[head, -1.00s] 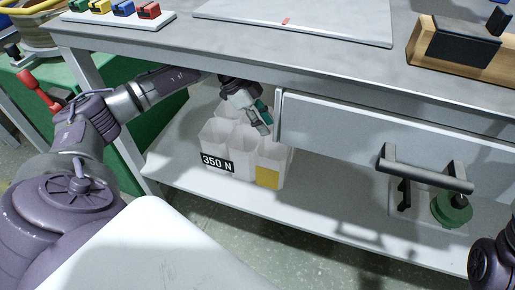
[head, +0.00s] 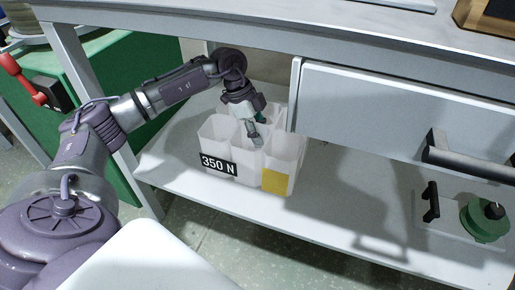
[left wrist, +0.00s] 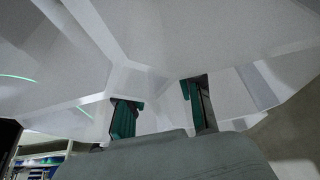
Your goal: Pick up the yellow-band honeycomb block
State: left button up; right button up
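The honeycomb block (head: 248,172) is white, with several open-topped cells, a black "350 N" label and a yellow patch (head: 277,182) on its front right. It stands upright on the lower shelf, under the bench. My left gripper (head: 256,139) points down at the top of the block, over its middle cells. In the left wrist view, my left gripper's two green-padded fingers (left wrist: 160,108) are apart, with white cell walls close around and between them. Whether they touch a wall is hard to tell. My right gripper is out of view.
A closed drawer front (head: 400,115) hangs close to the right of the block, with a dark handle (head: 465,160). A green round object (head: 484,220) sits farther right on the shelf (head: 340,225). The bench top overhangs the block.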

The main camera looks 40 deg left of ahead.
pick_arm(q)
jog(key=shift+d+f, duration=0.1)
jog(key=shift+f, duration=0.2)
jog(key=shift+r, duration=0.1)
grip_shut()
jog(key=shift+w+r, duration=0.1)
jog(key=shift+r, duration=0.1)
